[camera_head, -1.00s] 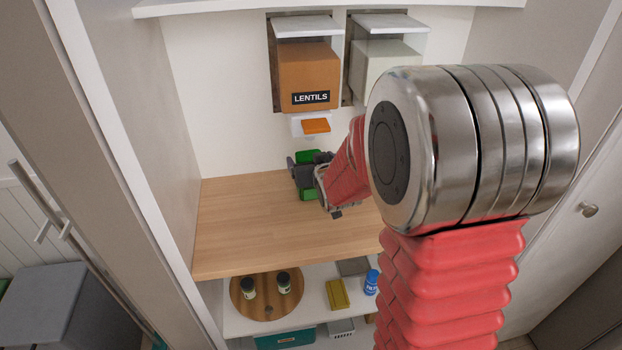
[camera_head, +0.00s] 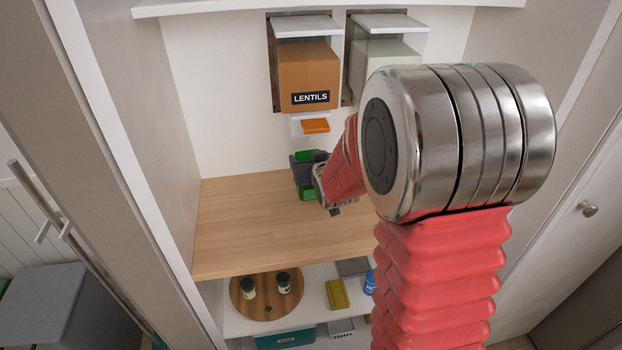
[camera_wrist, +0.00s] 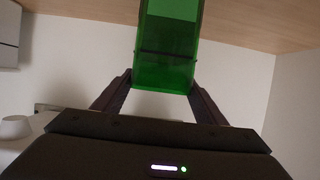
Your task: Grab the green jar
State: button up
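The green jar (camera_head: 306,193) is at the back of the wooden counter, below the lentils dispenser. It is see-through green and looks upright. My gripper (camera_head: 307,173) reaches it from the right, with a dark finger across its middle, so part of the jar is hidden. In the wrist view the green jar (camera_wrist: 167,50) fills the space between the two dark fingers of my gripper (camera_wrist: 161,88), which lie against its sides. My gripper appears shut on the jar. The jar seems to rest on the counter, though any small gap there is hard to tell.
The lentils dispenser (camera_head: 309,80) and a pale dispenser (camera_head: 385,60) hang on the back wall above. The wooden counter (camera_head: 250,230) is bare to the left and front. Below it, a shelf holds a round board (camera_head: 266,310) with two small jars and a yellow box (camera_head: 337,294).

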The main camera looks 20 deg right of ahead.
jog(key=c, duration=1.5)
jog(key=shift+r, duration=0.15)
